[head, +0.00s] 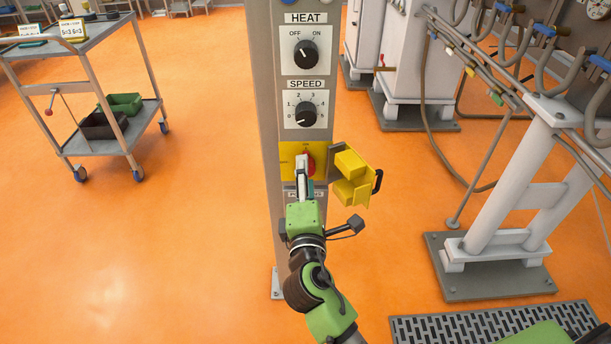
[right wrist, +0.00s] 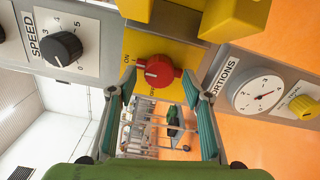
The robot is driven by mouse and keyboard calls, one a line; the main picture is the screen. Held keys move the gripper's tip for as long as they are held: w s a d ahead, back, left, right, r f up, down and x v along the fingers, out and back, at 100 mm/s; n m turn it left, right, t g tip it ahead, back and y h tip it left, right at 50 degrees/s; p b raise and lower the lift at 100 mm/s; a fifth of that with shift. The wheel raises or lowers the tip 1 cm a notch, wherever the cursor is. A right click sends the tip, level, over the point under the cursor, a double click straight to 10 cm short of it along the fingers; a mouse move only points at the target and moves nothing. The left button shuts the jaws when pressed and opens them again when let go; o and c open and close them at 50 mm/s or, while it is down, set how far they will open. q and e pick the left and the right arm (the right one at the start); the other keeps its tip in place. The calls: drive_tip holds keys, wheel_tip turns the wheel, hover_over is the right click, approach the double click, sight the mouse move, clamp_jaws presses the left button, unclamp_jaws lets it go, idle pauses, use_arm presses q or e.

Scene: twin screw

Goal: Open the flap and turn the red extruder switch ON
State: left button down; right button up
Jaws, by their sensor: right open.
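The red extruder switch (head: 309,163) sits on a yellow plate (head: 287,157) on the grey control column. The yellow flap (head: 351,177) stands open, swung out to the right of the plate. My right gripper (head: 304,172) is in front of the switch and partly hides it. In the right wrist view the open fingers (right wrist: 160,84) straddle the red knob (right wrist: 158,72), one tip on each side. I cannot tell whether they touch it. A white mark on the knob points left in that view, and an ON label is at its upper left. My left gripper is not in view.
The HEAT knob (head: 306,54) and SPEED knob (head: 306,114) are above the switch. A PORTIONS dial (right wrist: 257,94) and yellow knob (right wrist: 303,107) also show in the wrist view. A trolley (head: 92,145) stands left; a white machine frame (head: 515,190) stands right.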

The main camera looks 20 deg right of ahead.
drive_tip(key=v, duration=1.1)
drive_tip(key=shift+s, duration=0.3)
drive_tip(key=shift+a, duration=0.1)
